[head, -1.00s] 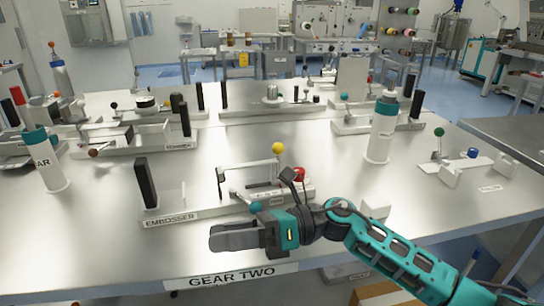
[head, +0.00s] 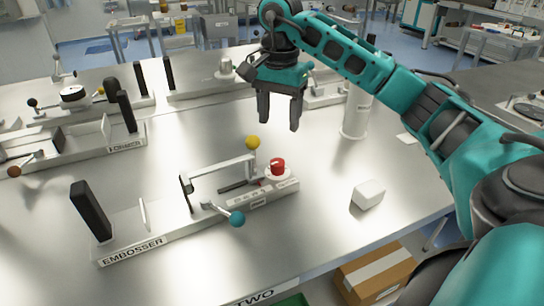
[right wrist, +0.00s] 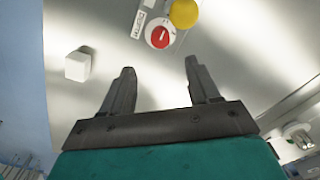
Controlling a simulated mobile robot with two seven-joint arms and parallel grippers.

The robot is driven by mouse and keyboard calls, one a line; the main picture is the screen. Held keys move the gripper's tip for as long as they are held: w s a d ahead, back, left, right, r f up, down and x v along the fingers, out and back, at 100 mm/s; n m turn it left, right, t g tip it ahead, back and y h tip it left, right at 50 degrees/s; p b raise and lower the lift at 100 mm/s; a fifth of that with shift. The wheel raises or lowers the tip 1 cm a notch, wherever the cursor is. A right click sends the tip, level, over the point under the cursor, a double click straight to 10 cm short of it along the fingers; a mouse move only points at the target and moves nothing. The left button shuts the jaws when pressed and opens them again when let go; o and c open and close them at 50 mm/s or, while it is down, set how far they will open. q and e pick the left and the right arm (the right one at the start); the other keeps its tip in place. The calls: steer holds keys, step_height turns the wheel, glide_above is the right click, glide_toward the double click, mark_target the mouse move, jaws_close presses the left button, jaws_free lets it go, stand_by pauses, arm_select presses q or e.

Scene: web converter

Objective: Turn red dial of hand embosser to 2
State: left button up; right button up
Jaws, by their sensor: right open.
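The hand embosser (head: 180,217) stands on the steel table with its label facing the front. Its red dial (head: 278,168) sits at the right end of its base, with a yellow ball knob (head: 253,142) just behind it and a teal ball knob (head: 237,218) in front. In the right wrist view the red dial (right wrist: 160,37) shows a light pointer line beside the yellow knob (right wrist: 184,13); its number marks are too small to read. My right gripper (head: 279,127) is open and empty, above the table behind the dial, fingers pointing down. My left gripper is not in view.
A white block (head: 368,195) lies on the table right of the dial. A white bottle (head: 356,115) stands behind it. Another labelled device (head: 75,150) stands at the back left. A cardboard box (head: 378,275) is below the table's front edge.

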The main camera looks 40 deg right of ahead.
mark_target(278, 162)
step_height(278, 162, down, 12)
steer(key=shift+r, duration=0.1)
stand_by(0.4)
steer(key=c, duration=1)
